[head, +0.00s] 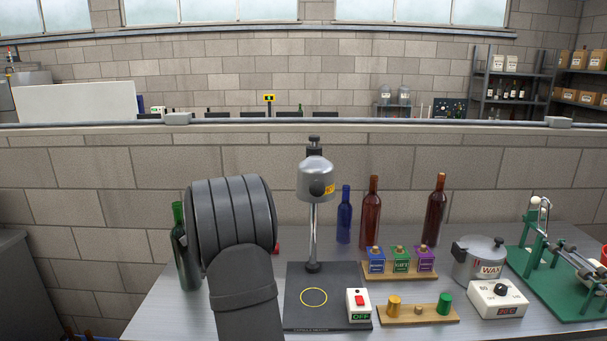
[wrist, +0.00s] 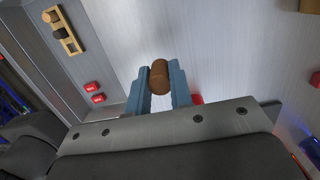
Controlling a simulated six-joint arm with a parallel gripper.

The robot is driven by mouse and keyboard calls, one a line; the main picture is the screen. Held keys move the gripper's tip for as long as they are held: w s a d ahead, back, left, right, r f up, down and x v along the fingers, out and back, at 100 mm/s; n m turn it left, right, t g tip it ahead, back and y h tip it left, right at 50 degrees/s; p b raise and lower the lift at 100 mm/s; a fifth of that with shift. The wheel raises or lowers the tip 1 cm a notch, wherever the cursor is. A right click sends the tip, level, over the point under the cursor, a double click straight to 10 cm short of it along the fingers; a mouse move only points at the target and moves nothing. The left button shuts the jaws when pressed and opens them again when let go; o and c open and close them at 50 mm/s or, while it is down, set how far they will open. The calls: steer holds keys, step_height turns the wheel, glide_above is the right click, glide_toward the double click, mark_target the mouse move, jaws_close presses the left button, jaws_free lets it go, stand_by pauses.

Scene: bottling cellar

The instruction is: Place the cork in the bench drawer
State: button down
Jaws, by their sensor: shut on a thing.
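The cork (wrist: 160,78), a short brown cylinder, is between the two blue-grey fingers of my gripper (wrist: 159,68) in the wrist view. My gripper is shut on it near the fingertips. A pale brushed-metal surface (wrist: 225,45) lies behind the cork; I cannot tell how far away it is. In the head view my dark grey wrist and arm hide the fingers and the cork. I cannot clearly make out the bench drawer in either view.
A green bottle (head: 187,262) stands left of my arm. A black-based stand (head: 295,318) with a switch box (head: 359,306) is to the right. Beyond are brown bottles (head: 371,215), a wax pot (head: 478,262) and a wooden cap tray (head: 420,319). Red labels (wrist: 92,87) show in the wrist view.

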steer(key=a+f, duration=0.1)
steer(key=a, duration=0.1)
steer(key=a+f, duration=0.4)
steer(key=a, duration=0.1)
steer(key=shift+w, duration=0.1)
step_height(320, 180, down, 3)
steer(key=shift+d, duration=0.1)
step_height(320, 180, up, 2)
steer(key=shift+d, duration=0.15)
steer(key=shift+r, duration=0.45)
steer(key=shift+f, duration=0.1)
